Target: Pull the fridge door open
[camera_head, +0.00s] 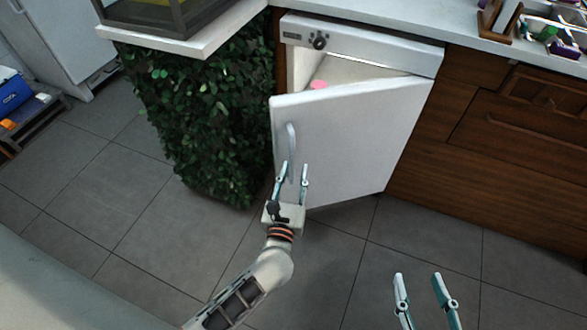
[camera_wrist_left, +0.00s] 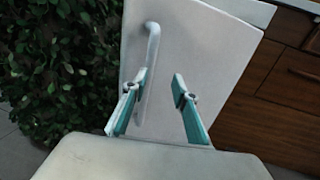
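The white fridge door (camera_head: 345,140) under the counter stands partly open. It is hinged on the right, and its left edge has swung out from the fridge body (camera_head: 375,45). A white vertical bar handle (camera_head: 292,140) is near the door's left edge; it also shows in the left wrist view (camera_wrist_left: 153,45). My left gripper (camera_head: 293,168) is open at the handle's lower end. In the left wrist view the handle runs down beside the left finger; I cannot tell whether they touch. My right gripper (camera_head: 422,280) is open and empty above the floor at lower right.
A leafy green hedge panel (camera_head: 205,120) stands left of the fridge. Brown wooden drawers (camera_head: 510,130) are on the right. A white counter (camera_head: 400,16) runs above. A small pink thing (camera_head: 319,85) shows in the door gap. The grey tiled floor before the door is clear.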

